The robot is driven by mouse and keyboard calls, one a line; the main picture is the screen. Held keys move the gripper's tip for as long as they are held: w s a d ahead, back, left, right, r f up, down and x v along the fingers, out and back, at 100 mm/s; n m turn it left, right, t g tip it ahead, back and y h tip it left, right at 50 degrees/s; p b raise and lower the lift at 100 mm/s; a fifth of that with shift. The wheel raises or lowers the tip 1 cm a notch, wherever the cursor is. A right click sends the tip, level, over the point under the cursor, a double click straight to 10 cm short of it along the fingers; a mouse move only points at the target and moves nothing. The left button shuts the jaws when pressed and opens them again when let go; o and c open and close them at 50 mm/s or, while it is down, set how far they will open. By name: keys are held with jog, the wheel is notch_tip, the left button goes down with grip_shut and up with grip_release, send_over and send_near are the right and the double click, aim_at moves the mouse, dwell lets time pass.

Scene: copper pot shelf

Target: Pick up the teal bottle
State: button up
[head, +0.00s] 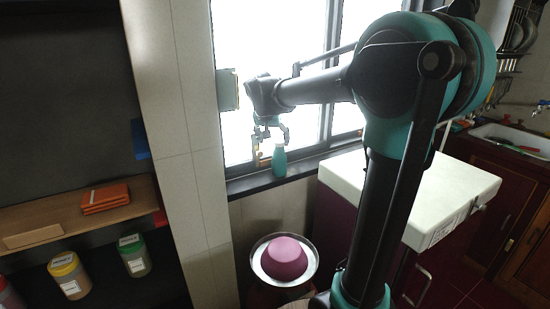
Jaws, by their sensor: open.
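The teal bottle (279,161) stands upright on the dark window sill, in front of the bright window. It has a pale, narrower top. My gripper (271,137) is above and slightly left of the bottle, pointing down, with its fingers spread. The fingertips are close to the bottle's top. I cannot tell from this one view whether they touch it or how far apart they are in depth. Nothing shows between the fingers for certain. My arm crosses the right half of the view and hides part of the window.
The window sill (247,184) is narrow, with a tiled wall (185,130) to its left. A magenta bowl (284,258) sits on a round metal tray below. A white-topped counter (455,195) is at right. A shelf (50,215) with orange books and jars is at left.

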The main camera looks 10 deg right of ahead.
aim_at(279, 161)
jog(key=x, duration=1.7)
jog(key=shift+w+d+f, duration=0.1)
jog(key=shift+w, duration=0.15)
jog(key=c, duration=1)
jog(key=shift+o, duration=0.2)
